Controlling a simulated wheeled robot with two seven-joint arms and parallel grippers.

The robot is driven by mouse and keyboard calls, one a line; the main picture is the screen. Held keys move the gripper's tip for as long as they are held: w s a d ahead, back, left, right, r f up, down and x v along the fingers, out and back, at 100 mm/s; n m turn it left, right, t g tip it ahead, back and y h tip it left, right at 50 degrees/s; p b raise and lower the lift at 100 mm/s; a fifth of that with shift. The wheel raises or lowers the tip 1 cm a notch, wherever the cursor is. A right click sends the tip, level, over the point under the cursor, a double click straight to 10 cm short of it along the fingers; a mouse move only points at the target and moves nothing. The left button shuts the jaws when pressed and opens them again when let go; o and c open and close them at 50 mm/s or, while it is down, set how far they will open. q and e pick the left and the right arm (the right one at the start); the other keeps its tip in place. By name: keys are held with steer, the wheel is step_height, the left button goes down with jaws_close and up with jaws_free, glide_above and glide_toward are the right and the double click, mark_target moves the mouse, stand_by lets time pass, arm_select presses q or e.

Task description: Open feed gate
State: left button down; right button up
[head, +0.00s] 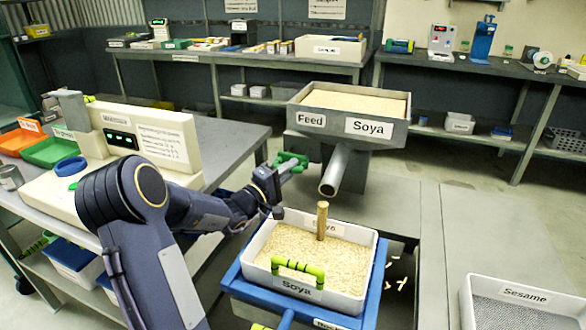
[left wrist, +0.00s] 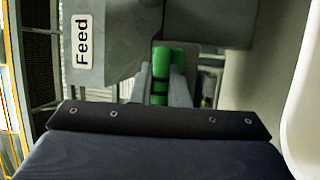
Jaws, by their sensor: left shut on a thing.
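A grey feed hopper (head: 352,118) labelled "Feed" and "Soya" stands in the middle of the head view, full of pale material. Its feed gate handle (head: 291,160) is green and sits at the hopper's lower left. My left gripper (head: 285,168) is shut on this handle. A grey outlet pipe (head: 335,170) slants down from the hopper. My right gripper is not in view.
A white Soya bin (head: 262,280) with pale material, an upright wooden stick (head: 322,220) and a green-yellow handle sits in a blue frame (head: 233,285) below the pipe. A Sesame bin (head: 470,315) stands at the lower right. A white machine (head: 165,145) is at the left.

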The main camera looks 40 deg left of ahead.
arm_select(q)
steer(key=c, duration=1.4)
jaws_free()
steer(key=v, duration=0.8)
steer(key=shift+w, duration=0.1)
